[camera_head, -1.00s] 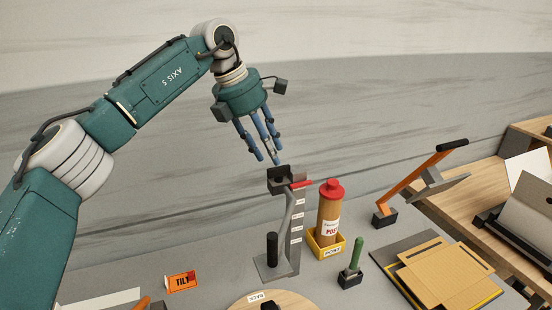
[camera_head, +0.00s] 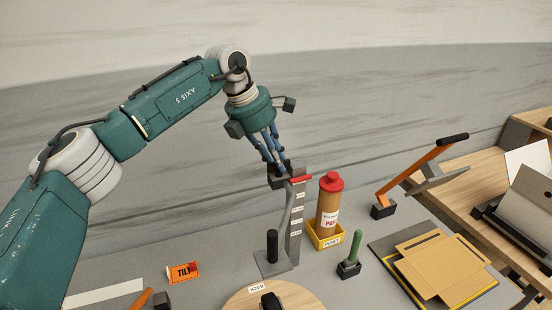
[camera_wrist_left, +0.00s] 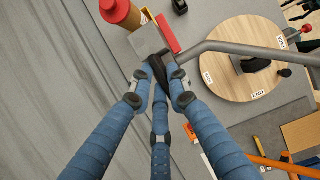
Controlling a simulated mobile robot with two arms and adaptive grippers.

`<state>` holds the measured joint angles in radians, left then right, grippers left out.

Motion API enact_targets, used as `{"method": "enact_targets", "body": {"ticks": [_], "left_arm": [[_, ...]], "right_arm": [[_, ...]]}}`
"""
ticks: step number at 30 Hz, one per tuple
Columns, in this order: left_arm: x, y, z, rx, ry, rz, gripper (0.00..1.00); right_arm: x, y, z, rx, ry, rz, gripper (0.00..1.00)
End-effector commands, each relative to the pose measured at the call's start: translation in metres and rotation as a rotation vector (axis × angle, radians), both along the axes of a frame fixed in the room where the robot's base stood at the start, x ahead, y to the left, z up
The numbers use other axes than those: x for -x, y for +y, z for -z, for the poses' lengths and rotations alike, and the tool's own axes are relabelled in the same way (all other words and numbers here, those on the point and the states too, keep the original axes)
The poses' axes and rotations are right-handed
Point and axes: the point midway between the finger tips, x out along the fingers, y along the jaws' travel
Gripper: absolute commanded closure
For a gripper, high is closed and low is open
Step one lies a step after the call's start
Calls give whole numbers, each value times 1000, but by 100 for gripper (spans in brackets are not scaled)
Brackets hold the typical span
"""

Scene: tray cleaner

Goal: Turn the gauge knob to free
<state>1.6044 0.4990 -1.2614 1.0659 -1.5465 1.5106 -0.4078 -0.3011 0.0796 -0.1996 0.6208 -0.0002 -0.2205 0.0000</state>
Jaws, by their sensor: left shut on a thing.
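The grey gauge stand (camera_head: 296,225) stands upright on the bench, with a red pointer (camera_head: 300,179) at its top and several small white labels down its post, too small to read. A black knob (camera_head: 278,181) sits at the top left of the stand. My left gripper (camera_head: 273,167) comes down on it from above. In the left wrist view the blue fingers (camera_wrist_left: 160,88) are closed around the dark knob (camera_wrist_left: 158,69), beside a grey bent rod (camera_wrist_left: 235,48). The fingers hide part of the knob. My right gripper is not in view.
A brown cylinder with a red cap (camera_head: 330,205) stands in a yellow holder (camera_head: 326,238) close right of the stand. A green-handled piece (camera_head: 355,245), an orange lever (camera_head: 400,180) and a round wooden dial (camera_head: 240,302) are nearby. An orange TILT sign (camera_head: 184,272) stands left.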

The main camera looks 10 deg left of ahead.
Motion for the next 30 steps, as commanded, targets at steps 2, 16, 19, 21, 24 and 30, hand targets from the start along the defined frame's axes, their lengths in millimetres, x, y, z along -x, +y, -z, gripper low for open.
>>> {"method": "enact_targets", "body": {"ticks": [2,16,19,21,24,30], "left_arm": [[0,1,-1,1,-2,-4,100],[1,1,3,1,-7,-209,100],[2,0,3,2,-9,-297,100],[2,0,3,1,-8,-365,100],[3,-1,2,1,-10,-459,100],[4,-2,1,2,-10,-649,100]], "right_arm": [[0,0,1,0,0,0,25],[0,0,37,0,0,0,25],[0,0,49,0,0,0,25],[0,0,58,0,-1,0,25],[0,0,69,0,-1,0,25],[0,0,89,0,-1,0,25]]}}
